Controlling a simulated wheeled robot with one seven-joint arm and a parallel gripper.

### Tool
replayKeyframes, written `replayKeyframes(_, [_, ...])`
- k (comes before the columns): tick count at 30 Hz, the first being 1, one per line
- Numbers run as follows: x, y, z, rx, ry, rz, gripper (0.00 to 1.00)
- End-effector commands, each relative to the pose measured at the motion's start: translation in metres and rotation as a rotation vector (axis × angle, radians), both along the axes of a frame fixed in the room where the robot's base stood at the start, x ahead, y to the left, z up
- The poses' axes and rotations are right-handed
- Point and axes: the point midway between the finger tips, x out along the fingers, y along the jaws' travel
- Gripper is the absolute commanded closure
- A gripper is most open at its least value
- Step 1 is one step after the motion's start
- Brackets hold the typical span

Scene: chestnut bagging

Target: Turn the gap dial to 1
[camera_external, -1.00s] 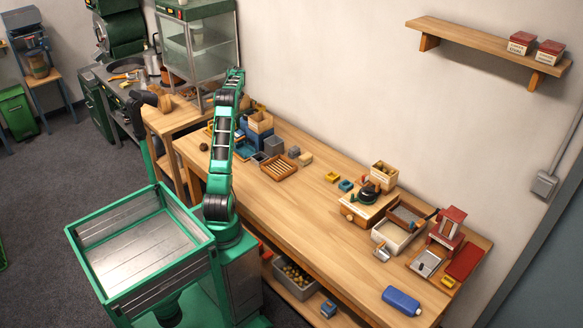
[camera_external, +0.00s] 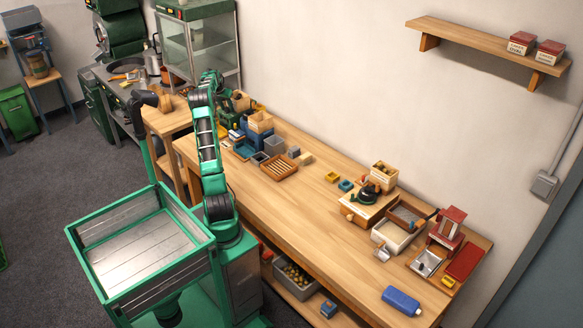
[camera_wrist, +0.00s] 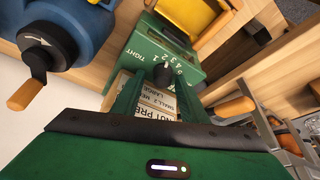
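The gap dial shows in the wrist view as a dark round knob (camera_wrist: 162,73) on the face of a green housing (camera_wrist: 150,48), with white numbers including 5, 4, 3 and 2 beside it. My gripper (camera_wrist: 161,78) points at the knob. Its two green fingers are apart, one on each side of the knob, and seem empty. I cannot tell whether they touch it. The knob's pointer and setting are not readable. In the external view my gripper (camera_external: 222,105) is at the far left end of the bench, largely hidden among equipment there.
A blue machine with a black hub and wooden-handled crank (camera_wrist: 45,60) stands close on the left in the wrist view. A yellow tray (camera_wrist: 190,18) lies beyond the housing. Wooden-handled metal parts (camera_wrist: 235,107) are on the right. The bench middle (camera_external: 300,205) is clear.

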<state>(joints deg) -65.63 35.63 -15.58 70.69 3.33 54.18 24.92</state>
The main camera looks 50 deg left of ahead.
Motion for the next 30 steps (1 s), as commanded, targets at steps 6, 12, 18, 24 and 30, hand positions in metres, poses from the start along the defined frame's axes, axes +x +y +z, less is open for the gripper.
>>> replayKeyframes(6, [-0.003, 0.002, 0.007, 0.003, -0.003, -0.214, 0.58])
replayKeyframes(12, [-0.018, -0.001, 0.039, 0.003, -0.001, -0.205, 0.58])
replayKeyframes(18, [-0.030, -0.004, 0.070, 0.003, -0.001, -0.202, 0.58])
replayKeyframes(24, [-0.043, -0.007, 0.102, 0.004, -0.001, -0.201, 0.58])
replayKeyframes(30, [-0.023, -0.038, 0.102, -0.006, 0.012, -0.233, 0.58])
